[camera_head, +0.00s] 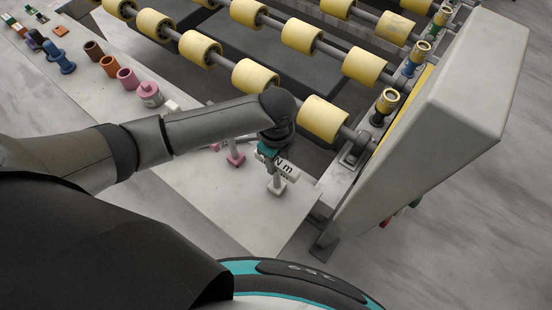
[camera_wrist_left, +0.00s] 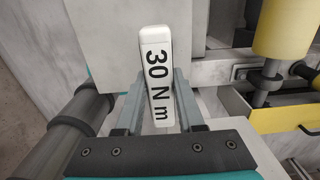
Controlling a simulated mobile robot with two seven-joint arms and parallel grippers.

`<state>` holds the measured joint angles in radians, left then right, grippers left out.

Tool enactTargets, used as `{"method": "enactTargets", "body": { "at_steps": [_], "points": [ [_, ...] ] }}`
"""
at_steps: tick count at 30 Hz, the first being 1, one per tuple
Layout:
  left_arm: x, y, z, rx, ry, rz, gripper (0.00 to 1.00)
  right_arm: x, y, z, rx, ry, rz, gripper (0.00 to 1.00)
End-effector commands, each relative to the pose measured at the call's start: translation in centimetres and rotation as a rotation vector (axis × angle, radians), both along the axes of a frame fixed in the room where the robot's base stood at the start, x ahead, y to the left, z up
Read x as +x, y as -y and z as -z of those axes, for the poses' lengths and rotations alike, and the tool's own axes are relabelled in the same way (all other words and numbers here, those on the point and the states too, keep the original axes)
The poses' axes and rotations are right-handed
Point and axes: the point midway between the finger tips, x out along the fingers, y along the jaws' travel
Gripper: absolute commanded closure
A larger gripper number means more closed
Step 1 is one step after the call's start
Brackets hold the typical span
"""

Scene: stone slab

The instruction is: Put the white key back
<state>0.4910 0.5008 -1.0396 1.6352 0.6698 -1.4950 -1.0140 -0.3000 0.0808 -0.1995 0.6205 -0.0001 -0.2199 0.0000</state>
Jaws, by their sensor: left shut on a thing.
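The white key (camera_head: 288,170) is a T-shaped tool with a white bar handle marked "30 N m". Its handle fills the middle of the left wrist view (camera_wrist_left: 158,75). My left gripper (camera_head: 270,153) is shut on this handle, with one finger on each side of it in the wrist view (camera_wrist_left: 160,100). In the head view the key is over the near right end of the slab, by a small pale block (camera_head: 276,187). I cannot tell whether the key's lower end touches the block. My right gripper is not in view.
The pale slab (camera_head: 225,205) runs from upper left to lower middle. A pink key (camera_head: 235,157) stands just left of my gripper. Several coloured sockets (camera_head: 128,79) line the slab. Yellow rollers (camera_head: 322,118) lie behind, and a large grey housing (camera_head: 455,110) stands at right.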

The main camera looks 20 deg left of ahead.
Motion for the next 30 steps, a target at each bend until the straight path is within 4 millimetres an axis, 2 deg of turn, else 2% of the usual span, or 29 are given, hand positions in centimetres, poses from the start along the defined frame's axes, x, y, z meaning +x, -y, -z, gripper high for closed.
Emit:
{"method": "enactTargets", "body": {
  "at_steps": [2,3,11,18,22,26,30],
  "points": [
    [0.1,0.0,0.2,0.0,0.001,0.0,1.0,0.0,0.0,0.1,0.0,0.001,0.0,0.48],
    [0.0,0.0,0.3,0.0,0.0,0.0,0.62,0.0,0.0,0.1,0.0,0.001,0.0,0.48],
    [0.0,0.0,0.3,0.0,0.0,0.0,0.33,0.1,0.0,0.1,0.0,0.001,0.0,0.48],
    [0.0,0.0,0.2,0.0,0.0,0.0,0.33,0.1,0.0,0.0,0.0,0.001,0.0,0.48],
    [0.1,0.0,-0.7,0.0,0.001,-0.001,0.33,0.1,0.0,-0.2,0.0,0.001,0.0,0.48],
    [0.1,0.0,-3.0,-0.001,0.004,0.0,0.33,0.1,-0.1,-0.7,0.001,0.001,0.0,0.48],
    [0.2,0.0,-6.2,-0.002,0.005,0.0,0.33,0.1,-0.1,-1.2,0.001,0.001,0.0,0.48]
  ]
}}
